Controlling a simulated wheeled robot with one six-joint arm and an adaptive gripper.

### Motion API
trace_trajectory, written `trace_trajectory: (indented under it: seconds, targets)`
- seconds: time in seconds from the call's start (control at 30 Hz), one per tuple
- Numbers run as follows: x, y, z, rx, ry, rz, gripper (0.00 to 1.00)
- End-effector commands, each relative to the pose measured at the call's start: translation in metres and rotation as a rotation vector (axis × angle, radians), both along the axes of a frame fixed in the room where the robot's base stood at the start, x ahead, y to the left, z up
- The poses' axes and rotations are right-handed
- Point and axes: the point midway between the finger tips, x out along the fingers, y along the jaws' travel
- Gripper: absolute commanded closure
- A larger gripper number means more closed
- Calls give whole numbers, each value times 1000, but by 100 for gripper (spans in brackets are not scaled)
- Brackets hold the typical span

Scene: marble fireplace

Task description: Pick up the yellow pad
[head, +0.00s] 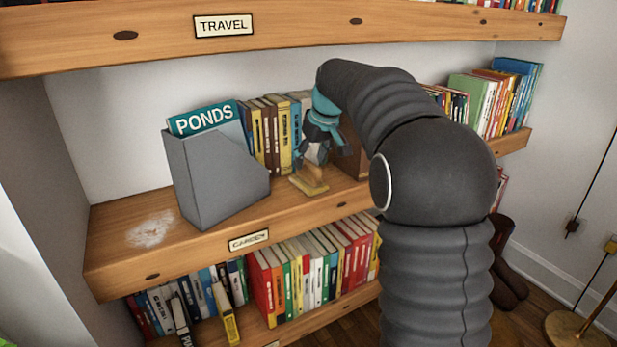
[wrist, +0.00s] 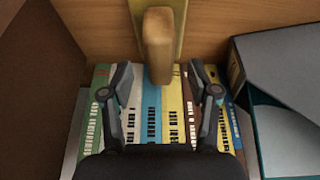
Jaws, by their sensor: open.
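The yellow pad (head: 309,186) lies on the middle wooden shelf, near the shelf's front, with a tan block-like part standing up from its flat yellowish base. In the wrist view the pad (wrist: 158,47) is at the top centre, its tan block pointing towards the space between my fingers. My gripper (head: 315,148) is above and just behind the pad in the head view, at the end of my downward-bent arm. In the wrist view my gripper (wrist: 160,80) is open, one finger to each side, with nothing held. Whether a finger touches the pad cannot be told.
A grey file holder (head: 215,178) with a teal PONDS book (head: 205,118) stands left of the pad. A row of books (head: 272,135) stands behind it. A brown panel (head: 352,152) is close on the right. The upper shelf (head: 290,30) overhangs. Left shelf surface is free except a whitish smear (head: 150,230).

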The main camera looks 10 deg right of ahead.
Motion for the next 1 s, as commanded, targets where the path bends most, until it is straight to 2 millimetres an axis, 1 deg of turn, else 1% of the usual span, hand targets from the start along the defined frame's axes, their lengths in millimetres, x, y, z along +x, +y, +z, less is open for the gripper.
trace_trajectory:
  seconds: [0.03, 0.1, 0.2, 0.43, 0.47, 0.5, 0.57, 0.6, 0.7, 1.0]
  targets:
    - [3, 2, -9, 0, 1, 0, 40]
    - [7, 3, -19, 0, 1, 1, 40]
    - [10, 5, -29, 1, 0, 0, 40]
    - [12, 5, -30, 0, -1, 0, 40]
    - [12, 5, -30, 0, -1, 0, 42]
    - [11, 5, -30, 0, -1, 0, 52]
    - [12, 5, -30, 0, -1, 0, 67]
    - [11, 5, -30, 0, -1, 0, 77]
    - [11, 5, -30, 0, -1, 0, 100]
    - [11, 5, -30, 1, -2, 0, 100]
